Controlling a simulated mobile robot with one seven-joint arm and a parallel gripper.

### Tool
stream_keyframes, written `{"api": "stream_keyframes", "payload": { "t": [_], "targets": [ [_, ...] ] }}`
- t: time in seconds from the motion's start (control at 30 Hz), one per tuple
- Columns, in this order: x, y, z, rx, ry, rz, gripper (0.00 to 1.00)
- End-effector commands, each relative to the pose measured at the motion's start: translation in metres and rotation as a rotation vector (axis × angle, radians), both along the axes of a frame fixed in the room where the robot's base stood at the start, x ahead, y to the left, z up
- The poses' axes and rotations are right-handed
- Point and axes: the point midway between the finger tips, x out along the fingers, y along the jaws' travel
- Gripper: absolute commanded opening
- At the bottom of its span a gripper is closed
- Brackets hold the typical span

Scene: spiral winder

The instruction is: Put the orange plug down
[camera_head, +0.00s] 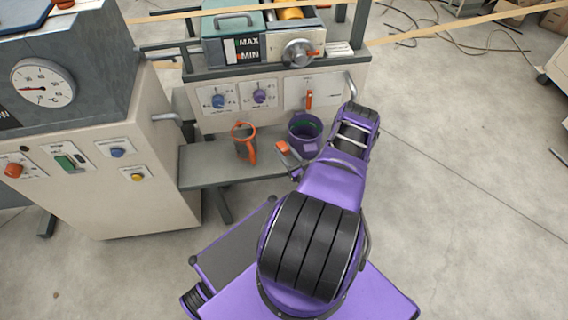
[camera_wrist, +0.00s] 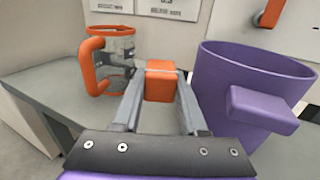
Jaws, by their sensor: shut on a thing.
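The orange plug (camera_wrist: 160,80) is a small block with rounded edges, between the fingertips of my gripper (camera_wrist: 158,98) in the wrist view. My gripper is shut on it. In the head view the plug (camera_head: 283,147) shows in front of the machine, above or at the grey shelf (camera_head: 205,172). I cannot tell whether its underside touches the shelf. The plug is between a clear jug with an orange rim and handle (camera_wrist: 110,60) on the left and a purple bucket (camera_wrist: 250,75) on the right.
The jug also shows in the head view (camera_head: 243,142), as does the purple bucket (camera_head: 304,133) near my arm. The machine's panel with knobs (camera_head: 240,97) rises behind the shelf. A cabinet with a dial gauge (camera_head: 43,82) stands left. Some shelf around the jug is bare.

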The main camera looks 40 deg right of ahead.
Motion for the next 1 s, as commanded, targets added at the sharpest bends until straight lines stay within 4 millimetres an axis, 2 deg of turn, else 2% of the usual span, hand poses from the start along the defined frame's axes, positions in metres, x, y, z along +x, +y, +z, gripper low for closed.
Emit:
{"api": "stream_keyframes", "payload": {
  "t": [0.03,0.07,0.27,0.5,0.93,0.97,1.0],
  "targets": [
    [0.0,0.001,-0.013,-0.001,-0.001,0.003,0.0],
    [0.0,0.001,-0.018,-0.001,-0.001,0.003,0.0],
    [0.0,0.0,-0.034,-0.001,0.0,0.001,0.0],
    [0.0,0.001,-0.067,-0.001,0.0,0.002,0.0],
    [0.0,0.0,-0.072,0.0,0.0,0.0,0.0],
    [0.0,0.0,-0.072,0.0,0.0,0.001,0.43],
    [0.0,0.0,-0.072,0.0,0.0,0.001,0.51]
  ]
}}
